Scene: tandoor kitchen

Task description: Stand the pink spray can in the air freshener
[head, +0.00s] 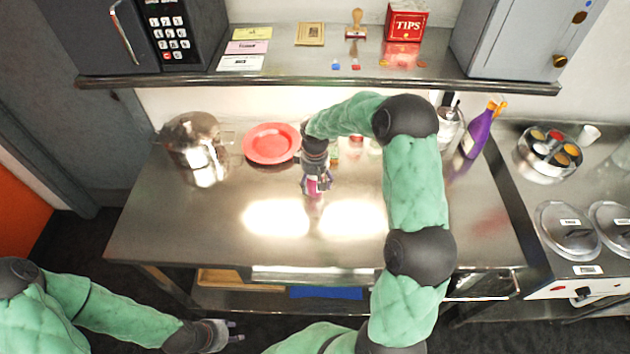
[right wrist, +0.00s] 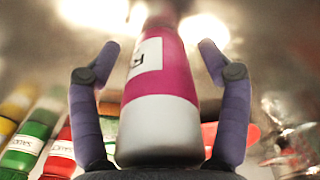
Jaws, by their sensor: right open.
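The pink spray can (right wrist: 160,95) is pink and white with a label, and lies between the fingers of my right gripper (right wrist: 157,75) in the right wrist view. Its white end is near the palm, and its far end runs out of the top of the picture. The fingers are apart, with a gap on each side of the can. In the head view my right gripper (head: 317,184) is low over the steel table, mostly hiding the can. My left gripper (head: 232,331) is open and empty, in front of the table at lower left. I cannot make out the air freshener.
On the steel table (head: 160,235) are a red plate (head: 271,143), a shiny metal pot (head: 196,150) and a purple bottle (head: 478,133). Several sauce bottles (right wrist: 32,140) are near my right gripper. A shelf (head: 300,82) overhangs the back; the table's front is clear.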

